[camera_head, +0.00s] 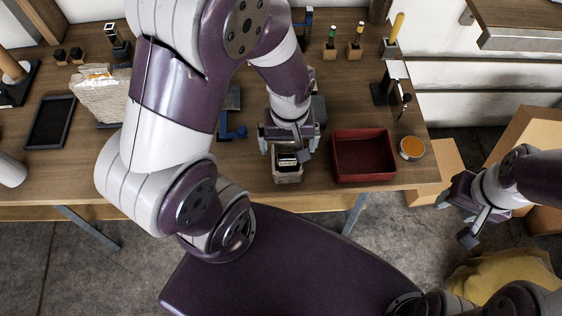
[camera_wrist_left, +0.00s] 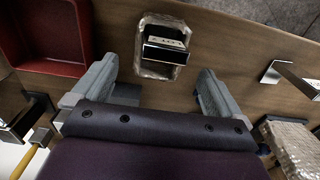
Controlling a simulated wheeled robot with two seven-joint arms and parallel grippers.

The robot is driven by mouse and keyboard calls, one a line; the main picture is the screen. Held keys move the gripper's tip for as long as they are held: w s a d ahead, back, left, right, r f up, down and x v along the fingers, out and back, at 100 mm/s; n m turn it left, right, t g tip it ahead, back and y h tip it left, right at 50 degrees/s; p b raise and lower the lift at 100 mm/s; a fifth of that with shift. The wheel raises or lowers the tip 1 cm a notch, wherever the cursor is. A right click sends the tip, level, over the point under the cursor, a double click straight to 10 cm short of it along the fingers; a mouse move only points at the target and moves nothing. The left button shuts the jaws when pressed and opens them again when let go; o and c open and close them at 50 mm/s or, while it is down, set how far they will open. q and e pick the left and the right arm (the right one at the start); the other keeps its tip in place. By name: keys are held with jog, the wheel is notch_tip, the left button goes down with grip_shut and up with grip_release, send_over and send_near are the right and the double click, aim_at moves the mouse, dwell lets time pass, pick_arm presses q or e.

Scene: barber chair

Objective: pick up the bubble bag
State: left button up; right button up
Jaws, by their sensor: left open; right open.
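A small pale, crinkly bubble bag (camera_head: 287,177) lies near the front edge of the wooden table, with a dark, silver-faced block on it or in it. It also shows in the left wrist view (camera_wrist_left: 146,69), ahead of the fingers. My left gripper (camera_head: 289,150) is open above the bag, fingers apart and empty; its fingers also show in the wrist view (camera_wrist_left: 156,82). The gripper partly hides the bag in the head view. My right gripper (camera_head: 457,216) is open and empty, off the table's right side.
A red tray (camera_head: 363,176) stands just right of the bag. An orange-topped round tin (camera_head: 411,148) is at the right edge, and a black tray (camera_head: 50,122) at the left. Blue-grey tools lie behind my left gripper. Cardboard boxes (camera_head: 437,165) stand right of the table.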

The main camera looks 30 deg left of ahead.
pick_arm(q)
jog(key=f, duration=0.6)
jog(key=shift+w+a+f, duration=0.15)
jog(key=shift+a+f, duration=0.05)
jog(key=shift+f, duration=0.15)
jog(key=shift+d, duration=0.1)
jog(key=shift+c, duration=0.3)
jog(key=c, duration=0.9)
jog(key=shift+c, duration=0.2)
jog(key=shift+r, duration=0.15)
